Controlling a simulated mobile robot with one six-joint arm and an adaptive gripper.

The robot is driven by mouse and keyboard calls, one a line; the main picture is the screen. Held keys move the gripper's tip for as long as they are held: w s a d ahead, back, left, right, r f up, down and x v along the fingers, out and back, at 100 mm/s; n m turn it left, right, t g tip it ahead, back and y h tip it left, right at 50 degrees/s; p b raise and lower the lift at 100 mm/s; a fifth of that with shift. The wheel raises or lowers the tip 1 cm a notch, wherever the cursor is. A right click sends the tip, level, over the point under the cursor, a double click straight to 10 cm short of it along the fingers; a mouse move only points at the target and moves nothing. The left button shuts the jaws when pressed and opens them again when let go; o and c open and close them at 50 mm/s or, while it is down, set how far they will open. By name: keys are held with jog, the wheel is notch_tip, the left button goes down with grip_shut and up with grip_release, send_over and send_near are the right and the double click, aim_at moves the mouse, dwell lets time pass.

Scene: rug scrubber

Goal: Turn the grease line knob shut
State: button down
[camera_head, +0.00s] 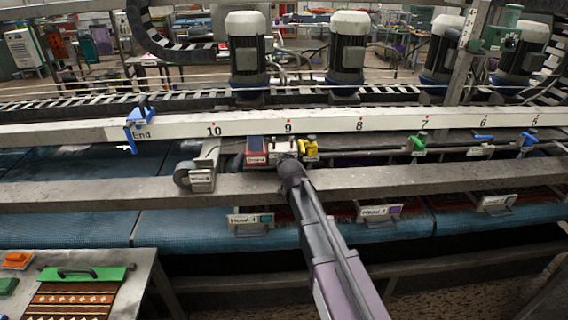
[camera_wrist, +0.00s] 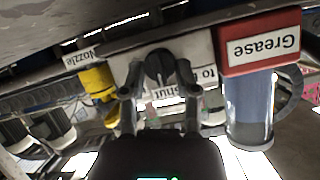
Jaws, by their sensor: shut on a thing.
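The grease line knob (camera_wrist: 159,66) is a dark round knob on a pale metal block (camera_wrist: 203,48) in the wrist view, which is upside down. A label partly reading "to shut" sits behind my fingers. My gripper (camera_wrist: 158,80) has one finger on each side of the knob and is shut on it. In the head view my gripper (camera_head: 289,165) reaches the front of the block, and the knob is hidden behind it. The red Grease box (camera_head: 257,154) is on the left there; it also shows in the wrist view (camera_wrist: 262,45) above a clear cup (camera_wrist: 250,108).
A yellow valve labelled Nozzle (camera_head: 308,147) is close beside the block. A grey rail (camera_head: 110,191) runs just below my gripper. A motor-like bracket (camera_head: 199,178) stands to the left. A green valve (camera_head: 417,143) is farther right.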

jog(key=shift+c, duration=1.8)
grip_release()
jog(key=shift+n, duration=0.3)
